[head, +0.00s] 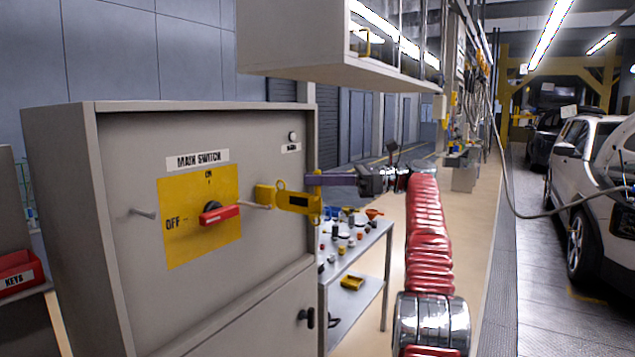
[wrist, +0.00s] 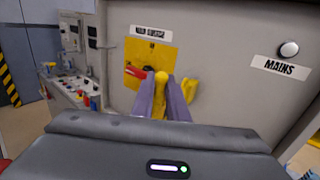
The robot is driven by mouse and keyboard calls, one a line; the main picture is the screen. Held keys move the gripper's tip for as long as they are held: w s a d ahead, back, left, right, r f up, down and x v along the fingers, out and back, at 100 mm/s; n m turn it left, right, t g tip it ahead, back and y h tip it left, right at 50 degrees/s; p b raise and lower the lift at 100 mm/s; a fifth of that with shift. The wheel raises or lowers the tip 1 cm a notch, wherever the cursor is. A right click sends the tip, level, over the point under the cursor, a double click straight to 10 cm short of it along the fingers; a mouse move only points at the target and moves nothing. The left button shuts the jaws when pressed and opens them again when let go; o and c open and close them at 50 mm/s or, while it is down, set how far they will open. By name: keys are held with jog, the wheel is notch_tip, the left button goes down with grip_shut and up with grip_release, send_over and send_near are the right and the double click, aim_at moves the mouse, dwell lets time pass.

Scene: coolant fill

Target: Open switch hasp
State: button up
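The yellow switch hasp (head: 290,200) stands out from the right of the main switch on the grey cabinet's front. A pale rod runs from it toward the red switch handle (head: 220,214), which sits on a yellow plate (head: 178,235). My gripper (head: 318,182) is at the hasp's right end, with its purple fingers pointing toward the cabinet. In the wrist view my gripper (wrist: 161,82) has a yellow part of the hasp (wrist: 160,78) between its fingers, and they appear shut on it. The fingers hide part of the hasp there. The red handle (wrist: 136,71) shows just left of the fingertips.
A peg (head: 144,214) sticks out left of the switch plate. A workbench (head: 375,240) with several small parts stands right of the cabinet. A wall cabinet (head: 300,45) hangs above. A red keys box (head: 18,272) is at far left.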

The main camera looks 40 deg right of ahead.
jog(key=o, duration=0.4)
jog(key=shift+f, duration=0.1)
jog(key=shift+c, duration=0.2)
